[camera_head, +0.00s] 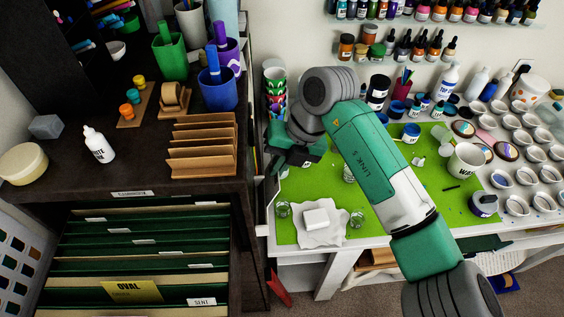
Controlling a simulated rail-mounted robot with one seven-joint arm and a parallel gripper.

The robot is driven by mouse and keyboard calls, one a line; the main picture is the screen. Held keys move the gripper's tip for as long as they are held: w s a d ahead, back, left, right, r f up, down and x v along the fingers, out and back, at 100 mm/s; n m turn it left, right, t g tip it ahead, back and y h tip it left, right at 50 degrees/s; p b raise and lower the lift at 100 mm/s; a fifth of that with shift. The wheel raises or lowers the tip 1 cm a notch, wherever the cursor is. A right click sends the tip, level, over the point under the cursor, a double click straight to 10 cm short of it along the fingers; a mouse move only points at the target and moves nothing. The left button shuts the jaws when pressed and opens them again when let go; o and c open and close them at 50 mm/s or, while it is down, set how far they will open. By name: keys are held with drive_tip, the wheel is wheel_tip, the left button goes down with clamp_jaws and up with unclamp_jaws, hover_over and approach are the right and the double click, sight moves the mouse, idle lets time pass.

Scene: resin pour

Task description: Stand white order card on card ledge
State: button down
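I cannot make out a white order card in this view. A yellow card (131,291) reading "OVAL" stands among the green folders of the open file drawer at lower left. A brown wooden rack with several upright slats (203,164) stands empty on the dark cabinet top; I cannot tell whether it is the card ledge. My gripper (285,170) is over the left edge of the green mat, right of the cabinet. It is small and partly hidden by my wrist, so its fingers and anything between them are unclear.
A bottle labelled "WHITE" (98,145) and blue (217,89), green (170,57) and purple cups stand on the cabinet. A white block (316,218) lies on a cloth on the green mat (290,190). Many small white cups crowd the table's right side.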

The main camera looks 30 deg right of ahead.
drive_tip(key=s+d+b+x, duration=0.1)
drive_tip(key=b+x, duration=0.3)
drive_tip(key=x, duration=0.4)
drive_tip(key=shift+w+f, duration=0.3)
drive_tip(key=c, duration=1.1)
unclamp_jaws()
drive_tip(key=shift+r, duration=0.15)
wheel_tip(320, 180, up, 8)
drive_tip(key=p, duration=0.6)
drive_tip(key=shift+a, duration=0.1)
